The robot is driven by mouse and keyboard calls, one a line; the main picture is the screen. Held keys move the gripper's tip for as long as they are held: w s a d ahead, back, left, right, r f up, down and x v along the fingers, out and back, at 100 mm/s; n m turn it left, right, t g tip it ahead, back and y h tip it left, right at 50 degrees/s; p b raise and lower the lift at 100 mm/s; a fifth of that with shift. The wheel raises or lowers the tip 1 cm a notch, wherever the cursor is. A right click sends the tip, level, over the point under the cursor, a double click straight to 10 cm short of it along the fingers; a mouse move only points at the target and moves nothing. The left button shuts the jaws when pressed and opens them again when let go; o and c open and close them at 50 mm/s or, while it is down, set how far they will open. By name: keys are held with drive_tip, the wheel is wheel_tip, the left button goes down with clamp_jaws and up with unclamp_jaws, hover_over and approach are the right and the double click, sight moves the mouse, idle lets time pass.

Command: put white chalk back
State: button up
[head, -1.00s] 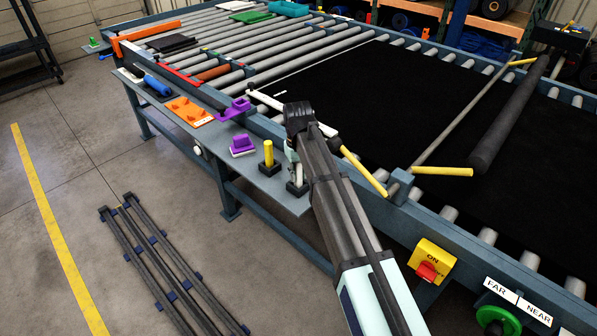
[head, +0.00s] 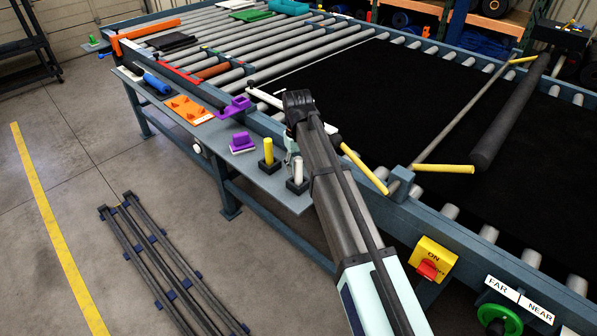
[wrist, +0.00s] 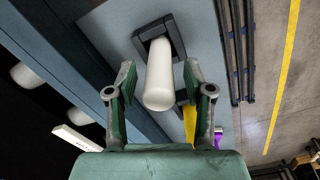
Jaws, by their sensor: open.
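The white chalk (head: 297,170) stands in a small black holder (head: 297,188) at the near end of the side shelf. In the wrist view the chalk (wrist: 160,78) rises from its square holder (wrist: 172,37) toward the camera. My gripper (wrist: 159,74) is open, with one green finger on each side of the chalk and a visible gap to both. In the head view my gripper (head: 289,147) is just above the chalk and is partly hidden by my arm.
A yellow chalk (head: 268,151) stands in its own holder beside the white one. A purple block (head: 242,143), an orange plate (head: 190,109) and a blue roll (head: 157,84) lie farther along the shelf (head: 223,133). The conveyor frame and black belt (head: 400,110) border the shelf.

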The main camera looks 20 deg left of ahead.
wheel_tip(320, 180, up, 10)
drive_tip(key=shift+f+b, duration=0.2)
drive_tip(key=shift+b, duration=1)
drive_tip(key=shift+s, duration=0.15)
